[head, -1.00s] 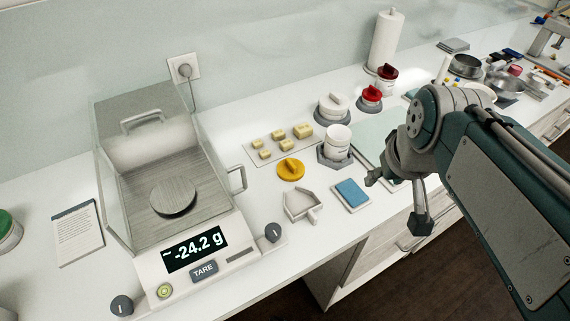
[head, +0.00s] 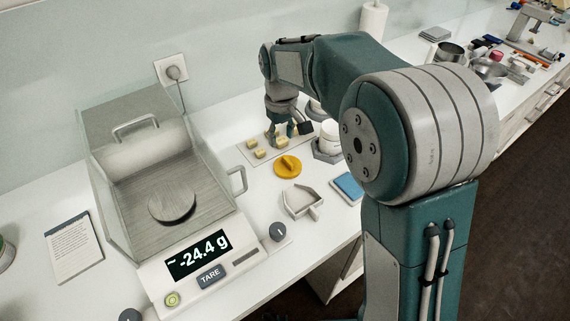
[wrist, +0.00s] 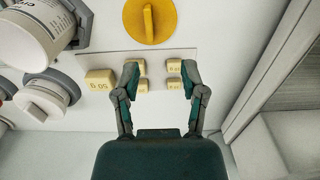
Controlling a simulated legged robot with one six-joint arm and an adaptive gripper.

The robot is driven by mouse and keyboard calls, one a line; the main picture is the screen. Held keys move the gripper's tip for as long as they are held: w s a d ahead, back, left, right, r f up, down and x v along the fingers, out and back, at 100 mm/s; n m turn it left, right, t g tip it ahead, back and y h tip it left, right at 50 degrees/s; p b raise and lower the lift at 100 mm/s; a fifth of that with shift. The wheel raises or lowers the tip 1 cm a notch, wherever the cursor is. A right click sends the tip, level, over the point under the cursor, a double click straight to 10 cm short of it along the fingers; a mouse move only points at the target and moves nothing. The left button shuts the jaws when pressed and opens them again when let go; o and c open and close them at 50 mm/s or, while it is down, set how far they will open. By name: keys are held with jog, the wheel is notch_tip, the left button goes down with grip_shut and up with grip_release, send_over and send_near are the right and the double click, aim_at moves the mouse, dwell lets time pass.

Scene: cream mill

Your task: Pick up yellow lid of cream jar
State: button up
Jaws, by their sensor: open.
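The yellow lid (head: 288,166), a round disc with a raised bar handle, lies flat on the white counter in front of the weight plate. In the wrist view the lid (wrist: 150,18) is at the top middle, beyond my fingertips, its top edge cut off. My gripper (head: 290,137) is open and empty above the plate of cream weights, behind the lid. In the wrist view my gripper (wrist: 160,75) has its fingers spread to either side of some small weights. The white open jar (head: 330,136) stands right of the gripper, partly hidden by my arm; it also shows at the wrist view's upper left (wrist: 40,28).
A large balance (head: 200,262) reading -24.4 g stands left of the lid. A weighing scoop (head: 301,201) and a blue pad (head: 347,187) lie in front. Cream weights (wrist: 101,83) sit below my fingers.

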aim_at(287, 159)
jog(key=f, duration=0.2)
jog(key=d+f, duration=0.1)
jog(key=f, duration=0.1)
jog(key=shift+d+f, duration=0.1)
jog(key=shift+f, duration=0.05)
jog(key=f, duration=0.5)
jog(key=shift+w, duration=0.3)
jog(key=shift+d, duration=0.1)
jog(key=c, duration=0.4)
grip_shut()
jog(key=shift+f, duration=0.1)
